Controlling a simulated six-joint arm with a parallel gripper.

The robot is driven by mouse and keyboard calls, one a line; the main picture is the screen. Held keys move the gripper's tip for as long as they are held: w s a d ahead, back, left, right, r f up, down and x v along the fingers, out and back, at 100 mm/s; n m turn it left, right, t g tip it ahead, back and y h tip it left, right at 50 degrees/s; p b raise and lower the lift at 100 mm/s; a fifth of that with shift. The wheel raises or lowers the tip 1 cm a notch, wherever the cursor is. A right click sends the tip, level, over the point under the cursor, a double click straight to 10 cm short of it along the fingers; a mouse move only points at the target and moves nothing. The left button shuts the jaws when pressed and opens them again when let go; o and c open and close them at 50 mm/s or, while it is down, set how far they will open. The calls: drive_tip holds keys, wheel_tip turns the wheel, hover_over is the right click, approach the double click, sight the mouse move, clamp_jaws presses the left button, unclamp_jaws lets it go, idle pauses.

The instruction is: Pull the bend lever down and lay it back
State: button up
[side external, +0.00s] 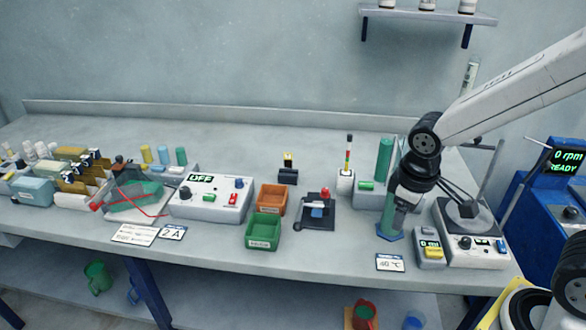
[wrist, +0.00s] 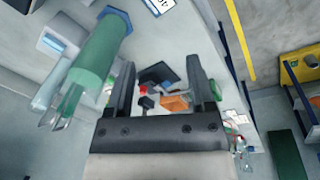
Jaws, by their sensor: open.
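The bend lever appears to be the red-knobbed part (side external: 325,192) of a small black bending jig (side external: 318,222) on the bench, right of the orange and green bins. A pale strip lies across the jig. In the wrist view the red knob (wrist: 143,89) and the dark jig (wrist: 158,73) show small and distant between my fingers. My gripper (wrist: 160,88) is open and empty. In the side view my wrist hangs well right of the jig, over a green cylinder with a blue hexagonal foot (side external: 390,235). The fingertips are hard to make out there.
The green cylinder (wrist: 100,50) stands close beside my gripper in the wrist view. An orange bin (side external: 272,198) and a green bin (side external: 264,231) stand left of the jig. A hotplate stirrer (side external: 470,240) is at right. Bare bench lies in front of the jig.

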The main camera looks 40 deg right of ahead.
drive_tip(key=n+h, duration=0.1)
drive_tip(key=n, duration=0.1)
drive_tip(key=r+n+t+h, duration=0.1)
drive_tip(key=n+t+h, duration=1.05)
drive_tip(key=n, duration=0.85)
hover_over(297, 230)
drive_tip(key=v, duration=0.6)
drive_tip(key=shift+y, duration=0.35)
drive_tip(key=f, duration=1.4)
drive_tip(key=shift+w+d, duration=0.2)
drive_tip(key=shift+d, duration=0.05)
drive_tip(key=shift+d, duration=0.1)
drive_tip(key=shift+x, duration=3.85)
drive_tip(key=shift+f, duration=0.1)
clamp_jaws()
